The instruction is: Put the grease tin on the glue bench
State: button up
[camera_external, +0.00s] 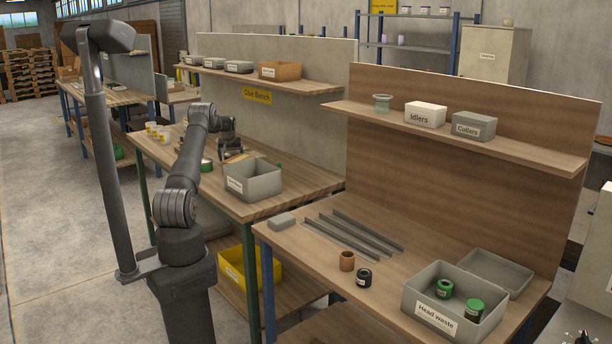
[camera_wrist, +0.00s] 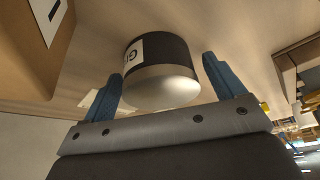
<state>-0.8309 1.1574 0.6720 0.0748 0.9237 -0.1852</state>
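A dark tin with a silver end and a white label starting with "G" (camera_wrist: 155,58) is between the two blue fingers of my gripper (camera_wrist: 163,75) in the wrist view. Both fingers are very close to its sides; I cannot tell whether they press on it. The outside view shows my gripper (camera_external: 230,146) over the rear bench, under the yellow Glue Bench sign (camera_external: 257,96); its fingers and this tin are too small to make out there. Another dark tin with a pale label (camera_external: 364,278) stands on the front bench beside a brown cup (camera_external: 347,261).
A grey labelled box (camera_external: 262,184), a green tin (camera_external: 207,165) and white tubs (camera_external: 152,129) are on the glue bench. A shelf (camera_external: 305,86) overhangs its back.

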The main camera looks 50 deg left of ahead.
aim_at(219, 149)
jog(key=shift+r, duration=0.35)
jog(key=v, duration=1.1)
jog(key=shift+d+r, duration=0.15)
jog(key=shift+r, duration=0.15)
jog(key=x, duration=1.2)
jog(key=shift+s, duration=0.1)
jog(key=shift+r, duration=1.35)
